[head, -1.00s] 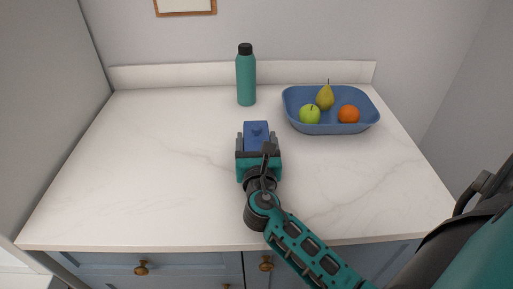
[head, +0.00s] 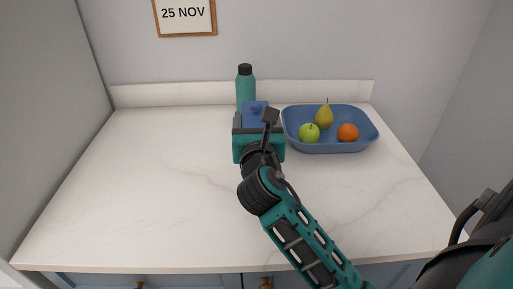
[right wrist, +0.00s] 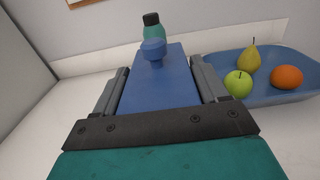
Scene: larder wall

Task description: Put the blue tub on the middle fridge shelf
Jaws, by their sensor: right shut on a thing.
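The blue tub (head: 255,116) has a flat top with a small round knob. My right gripper (head: 257,122) is shut on it, over the middle of the counter. In the right wrist view the tub (right wrist: 160,82) sits between the two grey fingers of the gripper (right wrist: 161,88). I cannot tell how far the tub is above the counter. My left gripper is not in view. No fridge or fridge shelf can be made out in these frames.
A teal bottle (head: 245,90) stands just behind the tub. A blue tray (head: 330,146) with a green apple (head: 309,133), a pear (head: 324,117) and an orange (head: 348,132) is to the right. The white counter (head: 150,190) is clear at left and front.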

